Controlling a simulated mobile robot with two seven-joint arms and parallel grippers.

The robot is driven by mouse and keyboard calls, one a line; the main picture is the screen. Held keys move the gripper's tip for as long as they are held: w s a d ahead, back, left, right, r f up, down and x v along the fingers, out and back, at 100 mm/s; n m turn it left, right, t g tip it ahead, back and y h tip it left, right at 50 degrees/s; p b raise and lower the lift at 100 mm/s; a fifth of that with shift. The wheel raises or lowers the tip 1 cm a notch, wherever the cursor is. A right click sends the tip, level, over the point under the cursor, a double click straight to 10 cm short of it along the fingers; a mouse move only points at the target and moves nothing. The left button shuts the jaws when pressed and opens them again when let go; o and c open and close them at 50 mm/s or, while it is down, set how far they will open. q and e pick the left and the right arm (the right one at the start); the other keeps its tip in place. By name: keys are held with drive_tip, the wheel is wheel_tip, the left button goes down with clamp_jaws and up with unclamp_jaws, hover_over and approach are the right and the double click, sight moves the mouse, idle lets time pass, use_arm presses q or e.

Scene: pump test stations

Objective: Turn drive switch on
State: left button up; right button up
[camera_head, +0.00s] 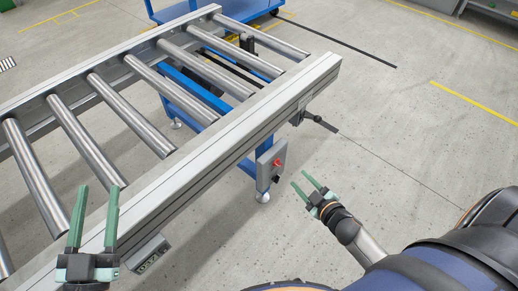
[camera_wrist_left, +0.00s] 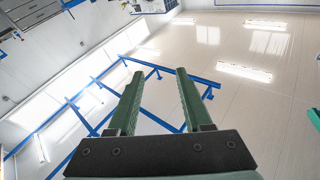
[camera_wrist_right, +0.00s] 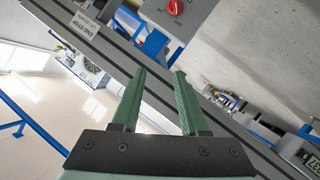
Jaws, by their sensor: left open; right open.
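A grey control box (camera_head: 271,165) with a red rotary knob (camera_head: 277,162) hangs on the side of the roller conveyor, near its right end. A small dark part sits below the knob. My left gripper (camera_head: 98,190) is open and empty, over the near left side of the conveyor. I cannot tell the knob's setting.
The conveyor's metal rollers (camera_head: 130,115) and long side rail (camera_head: 200,150) fill the left. A black lever (camera_head: 319,122) sticks out from the rail beyond the box. A small panel with a display (camera_head: 149,257) is mounted nearer. The floor to the right is clear.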

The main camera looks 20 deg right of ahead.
wheel_tip(320, 180, down, 7)
drive_tip(key=w+d+n+b, duration=0.2)
drive_tip(key=b, duration=0.3)
use_arm(q)
drive_tip(key=s+d+r+m+t+h+b, duration=0.2)
drive_tip(key=s+r+m+h+b, duration=0.1)
drive_tip(key=s+m+h+b, duration=0.35)
use_arm(e)
drive_tip(key=n+y+p, duration=0.1)
drive_tip(key=n, duration=0.1)
approach(280, 166)
drive_tip(key=shift+t, duration=0.4)
drive_tip(key=b+x, duration=0.2)
drive_tip(key=x, duration=0.1)
drive_tip(key=f+b+x, duration=0.1)
drive_tip(key=b+x, duration=0.1)
drive_tip(key=x, duration=0.2)
drive_tip(key=shift+d+f, duration=0.15)
drive_tip(key=shift+w+f+b, duration=0.1)
drive_tip(key=shift+w+b, duration=0.3)
drive_tip(key=shift+w, duration=0.35)
use_arm(q)
drive_tip(key=shift+h, duration=0.55)
drive_tip(key=f, duration=0.6)
drive_tip(key=shift+w+d, duration=0.1)
drive_tip(key=shift+d, duration=0.1)
use_arm(e)
clamp_jaws()
